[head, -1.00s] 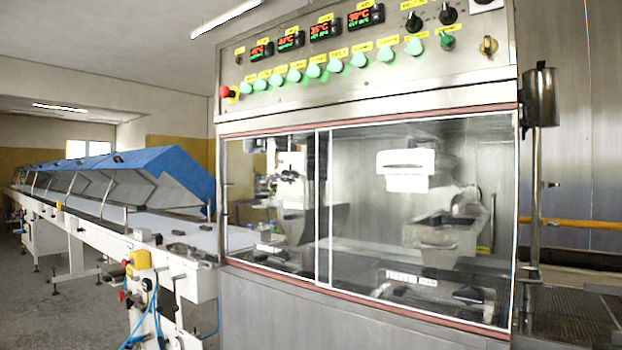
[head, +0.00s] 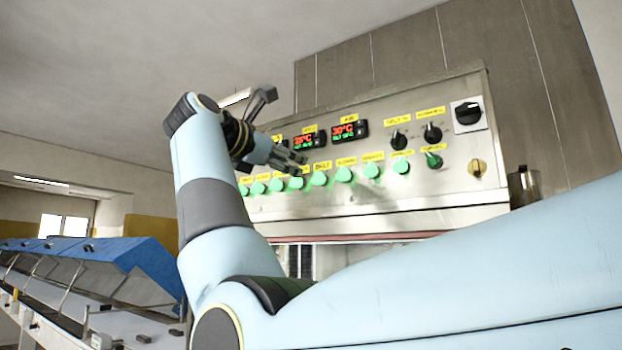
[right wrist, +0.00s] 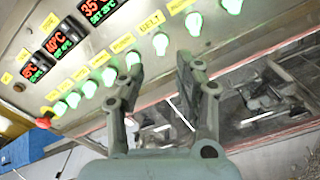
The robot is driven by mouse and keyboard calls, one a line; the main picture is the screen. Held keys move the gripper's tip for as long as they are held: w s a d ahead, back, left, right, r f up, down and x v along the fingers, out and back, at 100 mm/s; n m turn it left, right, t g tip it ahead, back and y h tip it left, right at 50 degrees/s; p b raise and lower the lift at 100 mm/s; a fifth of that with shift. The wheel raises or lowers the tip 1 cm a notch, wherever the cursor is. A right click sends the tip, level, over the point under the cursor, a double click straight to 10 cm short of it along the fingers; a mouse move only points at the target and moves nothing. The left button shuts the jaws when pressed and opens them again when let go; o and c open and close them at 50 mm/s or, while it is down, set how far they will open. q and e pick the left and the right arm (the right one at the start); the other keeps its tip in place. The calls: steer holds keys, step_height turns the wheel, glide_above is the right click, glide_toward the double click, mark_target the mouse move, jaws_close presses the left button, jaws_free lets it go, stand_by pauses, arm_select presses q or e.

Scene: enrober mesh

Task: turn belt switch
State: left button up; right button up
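The belt switch is a round green-lit knob (head: 318,179) under a yellow label reading BELT, in the row on the steel control panel. In the right wrist view the same knob (right wrist: 160,43) shows beyond the gap between my fingertips. My right gripper (head: 283,130) is in front of the panel, left of the belt switch in the head view. In the right wrist view its two fingers (right wrist: 160,66) are spread apart with nothing between them, and I see no contact with the knob. The switch's handle position is too small to tell. My left gripper is out of view.
Similar green knobs (head: 344,175) stand close on both sides. Red-digit displays (head: 350,129) and black knobs (head: 432,133) sit above. A red button (right wrist: 43,122) is at the panel's far left. A blue-covered conveyor (head: 140,262) stands at left. My right arm hides part of the panel.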

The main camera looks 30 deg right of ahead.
mark_target(316, 173)
steer(key=p+x, duration=0.2)
steer(key=x, duration=0.7)
steer(key=shift+d+p, duration=0.2)
steer(key=shift+p, duration=0.2)
steer(key=shift+w+d+f, duration=0.1)
steer(key=shift+w+d, duration=0.3)
steer(key=shift+d, duration=0.2)
jaws_close()
